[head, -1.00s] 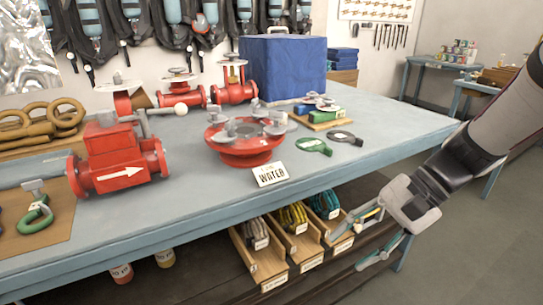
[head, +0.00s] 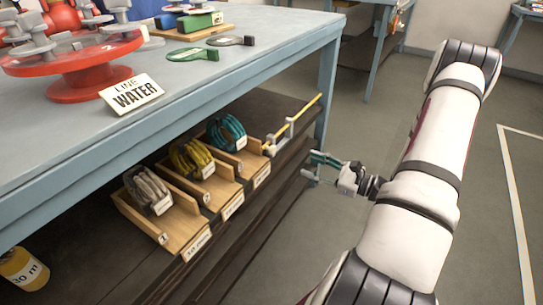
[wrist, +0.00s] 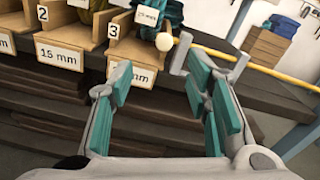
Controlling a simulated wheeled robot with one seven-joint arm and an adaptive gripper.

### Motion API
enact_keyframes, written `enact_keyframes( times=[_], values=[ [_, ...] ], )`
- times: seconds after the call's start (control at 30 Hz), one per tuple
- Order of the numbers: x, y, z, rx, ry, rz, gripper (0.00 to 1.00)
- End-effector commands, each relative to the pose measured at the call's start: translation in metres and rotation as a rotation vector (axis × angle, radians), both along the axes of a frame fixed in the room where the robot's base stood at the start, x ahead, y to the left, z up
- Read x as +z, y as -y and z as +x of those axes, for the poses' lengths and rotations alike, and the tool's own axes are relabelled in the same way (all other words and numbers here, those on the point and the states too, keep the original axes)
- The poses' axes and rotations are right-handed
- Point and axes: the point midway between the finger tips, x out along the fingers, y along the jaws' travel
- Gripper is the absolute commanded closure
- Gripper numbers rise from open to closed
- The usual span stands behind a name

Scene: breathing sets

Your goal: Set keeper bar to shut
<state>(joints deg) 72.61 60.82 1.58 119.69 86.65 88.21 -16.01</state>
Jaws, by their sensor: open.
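The keeper bar (head: 308,109) is a thin yellow rod with pale fittings, at the right end of the lower shelf, beside the third bin. It does not cross the bin fronts. In the wrist view the yellow rod (wrist: 285,77) runs off to the right, with a white ball knob (wrist: 164,41) near bin 3. My gripper (head: 314,168) is just right of and below the bar's near end, apart from it in the head view. Its teal-padded fingers (wrist: 158,82) are spread and hold nothing. A grey piece by the right finger is hard to tell from the bar's fitting.
Three wooden bins (head: 187,228) with coiled hoses stand on the dark lower shelf (head: 255,235). The blue bench top (head: 190,85) overhangs them, and its leg (head: 327,85) stands behind the bar. Open floor (head: 400,110) lies to the right.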

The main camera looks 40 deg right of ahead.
Motion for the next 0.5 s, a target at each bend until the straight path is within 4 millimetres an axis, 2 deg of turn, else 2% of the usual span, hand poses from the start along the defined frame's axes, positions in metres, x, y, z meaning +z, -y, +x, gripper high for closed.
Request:
enact_keyframes(
  times=[0.03, 0.23, 0.5],
  values=[
    [-0.006, 0.004, -0.001, -0.019, 0.002, 0.009, 0.56],
    [-0.008, 0.002, 0.011, -0.029, 0.004, 0.012, 0.56],
    [-0.009, -0.017, 0.058, -0.025, 0.005, 0.011, 0.56]
  ],
)
